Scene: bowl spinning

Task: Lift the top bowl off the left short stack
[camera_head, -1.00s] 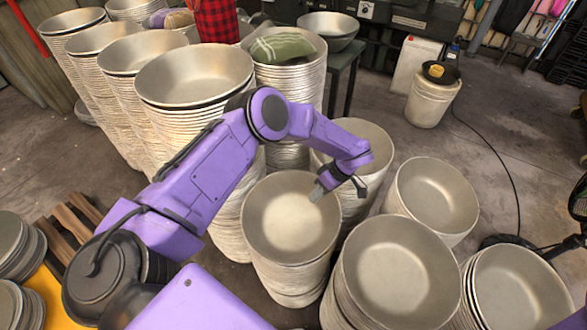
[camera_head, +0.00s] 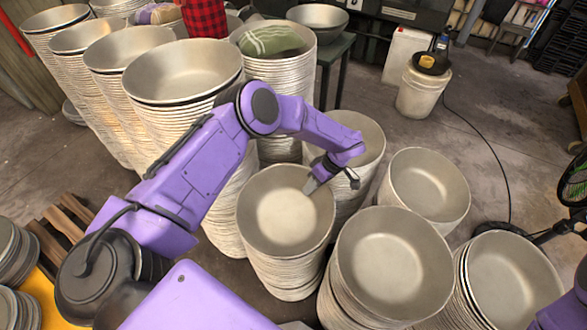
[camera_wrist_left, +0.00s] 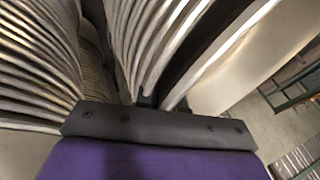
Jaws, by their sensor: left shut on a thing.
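The left short stack of metal bowls (camera_head: 285,270) stands in the middle of the head view. Its top bowl (camera_head: 285,212) faces up, with a pale, bare inside. My left gripper (camera_head: 313,186) is shut on the right far part of this bowl's rim, one finger showing inside the bowl. In the left wrist view, the bowl's smooth wall (camera_wrist_left: 232,75) is at the right, with a dark gap between it and the layered rims of stacked bowls (camera_wrist_left: 165,40). The fingertips are mostly hidden there. My right gripper is not in view.
Short bowl stacks stand close on the right (camera_head: 395,265), (camera_head: 428,185), (camera_head: 505,280), and one just behind (camera_head: 355,135). Tall stacks (camera_head: 185,72) rise behind my left arm. A white bucket (camera_head: 422,95) stands on open floor at the back right.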

